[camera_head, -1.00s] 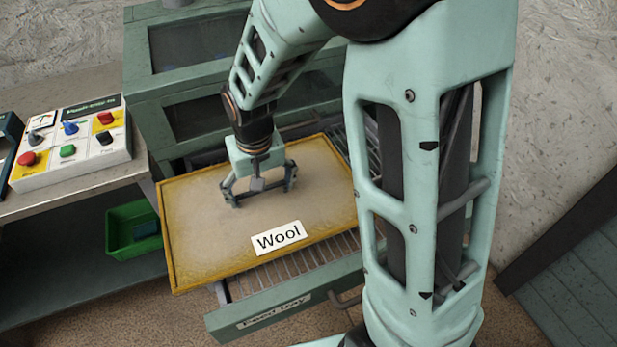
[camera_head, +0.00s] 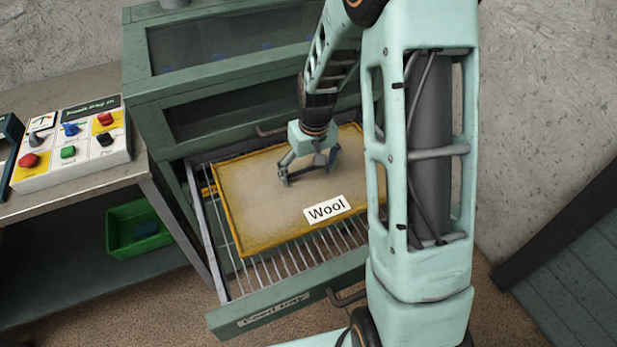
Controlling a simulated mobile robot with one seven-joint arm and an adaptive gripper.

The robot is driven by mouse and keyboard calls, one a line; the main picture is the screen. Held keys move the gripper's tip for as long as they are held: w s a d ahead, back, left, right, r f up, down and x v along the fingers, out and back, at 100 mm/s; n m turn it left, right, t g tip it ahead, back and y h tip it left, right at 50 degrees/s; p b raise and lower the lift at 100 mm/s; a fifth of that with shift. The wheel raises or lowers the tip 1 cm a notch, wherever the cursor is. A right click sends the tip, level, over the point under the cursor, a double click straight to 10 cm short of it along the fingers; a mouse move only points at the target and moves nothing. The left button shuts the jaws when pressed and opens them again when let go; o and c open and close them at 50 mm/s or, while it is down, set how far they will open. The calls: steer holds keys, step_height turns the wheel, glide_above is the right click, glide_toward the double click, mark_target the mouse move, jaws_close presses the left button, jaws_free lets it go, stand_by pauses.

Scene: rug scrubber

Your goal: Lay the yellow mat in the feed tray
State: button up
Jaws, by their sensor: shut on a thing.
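The yellow mat (camera_head: 260,200) is a beige rectangle with a yellow border and a white "Wool" label. It is over the feed tray (camera_head: 285,312), a pulled-out green drawer with a slatted metal bed and a front label. My gripper (camera_head: 310,177) is above the middle of the mat and shut on it. Bare slats show along the mat's left and front sides. I cannot tell whether the mat touches the slats. My arm hides the mat's right edge and the tray's right side.
The green machine cabinet (camera_head: 150,115) stands directly behind the tray. At left, a bench holds a control panel (camera_head: 75,165) with coloured knobs. A green bin (camera_head: 125,245) sits below it. A dark slatted panel (camera_head: 580,270) is at right.

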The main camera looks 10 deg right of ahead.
mark_target(308, 179)
steer(key=shift+f, duration=1.35)
steer(key=shift+f, duration=0.1)
steer(key=shift+f, duration=0.15)
steer(key=o, duration=1.5)
steer(key=shift+c, duration=0.2)
steer(key=shift+r, duration=0.6)
step_height(308, 179, up, 11)
steer(key=s, duration=0.1)
steer(key=shift+s+p, duration=0.3)
steer(key=shift+s, duration=0.1)
